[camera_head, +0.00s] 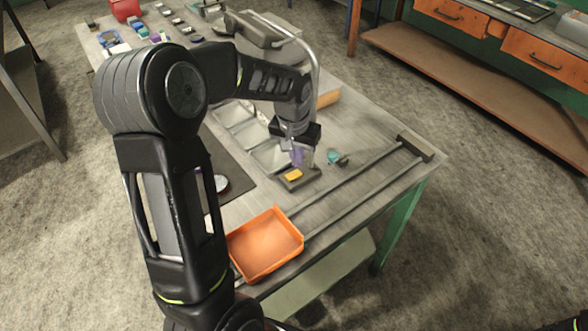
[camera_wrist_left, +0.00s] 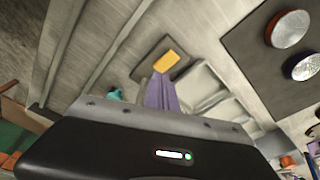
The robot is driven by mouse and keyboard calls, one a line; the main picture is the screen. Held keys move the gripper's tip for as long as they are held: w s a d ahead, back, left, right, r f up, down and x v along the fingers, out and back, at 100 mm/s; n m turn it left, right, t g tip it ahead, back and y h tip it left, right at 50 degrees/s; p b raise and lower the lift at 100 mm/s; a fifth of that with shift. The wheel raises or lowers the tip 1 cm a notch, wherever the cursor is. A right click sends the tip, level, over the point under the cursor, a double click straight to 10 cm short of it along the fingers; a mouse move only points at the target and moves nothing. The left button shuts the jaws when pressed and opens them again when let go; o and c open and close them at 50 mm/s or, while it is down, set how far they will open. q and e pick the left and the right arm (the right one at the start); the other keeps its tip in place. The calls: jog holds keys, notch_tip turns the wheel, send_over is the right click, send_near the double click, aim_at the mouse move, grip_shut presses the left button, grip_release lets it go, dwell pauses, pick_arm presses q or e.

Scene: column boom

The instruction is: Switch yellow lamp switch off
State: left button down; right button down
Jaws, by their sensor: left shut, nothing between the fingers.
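The yellow switch (camera_head: 293,175) sits on a small dark base on the workbench (camera_head: 345,130), behind the orange tray. It also shows in the left wrist view (camera_wrist_left: 166,60), near the top middle. My left gripper (camera_head: 301,164) points down with its purple fingers close together, shut and empty. Whether the switch is on or off is not clear. My right gripper is not in view.
An orange tray (camera_head: 265,244) stands at the bench's near edge. A teal-and-dark small item (camera_head: 336,158) lies right of the gripper. Rails (camera_head: 360,174) run along the bench's right side. Metal trays (camera_head: 240,133) lie left, beside a dark panel with round lamps (camera_wrist_left: 287,28).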

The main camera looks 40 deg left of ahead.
aim_at(297, 173)
pick_arm(q)
jog(key=shift+r+p, duration=1.15)
jog(key=shift+r, duration=0.95)
